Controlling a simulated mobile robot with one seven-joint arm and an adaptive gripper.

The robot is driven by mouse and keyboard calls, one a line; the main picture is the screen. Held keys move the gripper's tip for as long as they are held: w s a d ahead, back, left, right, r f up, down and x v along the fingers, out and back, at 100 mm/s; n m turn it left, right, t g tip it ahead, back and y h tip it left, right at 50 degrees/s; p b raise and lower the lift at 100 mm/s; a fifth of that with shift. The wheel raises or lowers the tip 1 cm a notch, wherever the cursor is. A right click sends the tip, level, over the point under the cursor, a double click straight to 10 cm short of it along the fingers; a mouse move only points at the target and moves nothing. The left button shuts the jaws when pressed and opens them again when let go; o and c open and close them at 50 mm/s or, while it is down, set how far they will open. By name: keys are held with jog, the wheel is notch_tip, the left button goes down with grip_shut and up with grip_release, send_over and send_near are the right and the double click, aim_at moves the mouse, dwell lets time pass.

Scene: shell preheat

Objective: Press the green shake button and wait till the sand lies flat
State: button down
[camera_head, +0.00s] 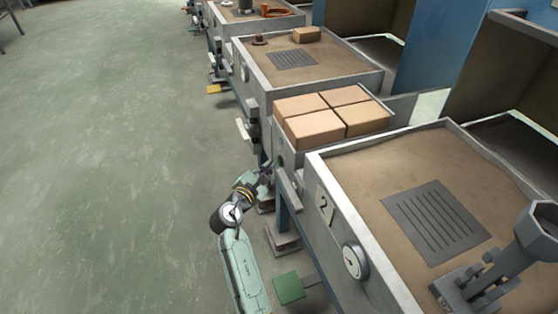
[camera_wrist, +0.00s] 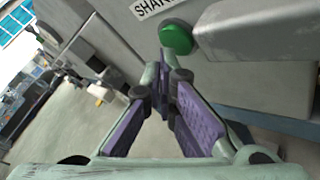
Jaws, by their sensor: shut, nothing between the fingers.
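The round green button (camera_wrist: 177,38) sits on a grey panel under a label that starts "SHA", the rest cut off. My gripper (camera_wrist: 167,82) is shut and empty, its tips just below the button in the wrist view; I cannot tell whether they touch it. In the head view my gripper (camera_head: 266,180) is beside the bench, left of the bin marked 2. That bin (camera_head: 318,164) holds brown sand (camera_head: 400,165) with a dark slotted plate on it. The sand looks mostly level, with a slight rise along its right edge.
Several cardboard boxes (camera_head: 318,128) stand on the bench behind the bin. A round dial (camera_head: 355,262) is on the bin's front and a green pad (camera_head: 289,288) is low beside my arm. A grey block (camera_wrist: 260,45) juts out right of the button. The floor (camera_head: 110,160) at left is clear.

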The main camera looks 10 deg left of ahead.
jog(key=shift+w+d, duration=0.3)
jog(key=shift+d, duration=0.2)
dwell(0.9)
jog(key=shift+a+p, duration=0.1)
jog(key=shift+p, duration=0.2)
jog(key=shift+s+a, duration=0.5)
jog(key=shift+a, duration=0.15)
jog(key=shift+s+a, duration=0.7)
jog(key=shift+a, duration=0.35)
jog(key=shift+s+a, duration=0.7)
jog(key=shift+a, duration=0.35)
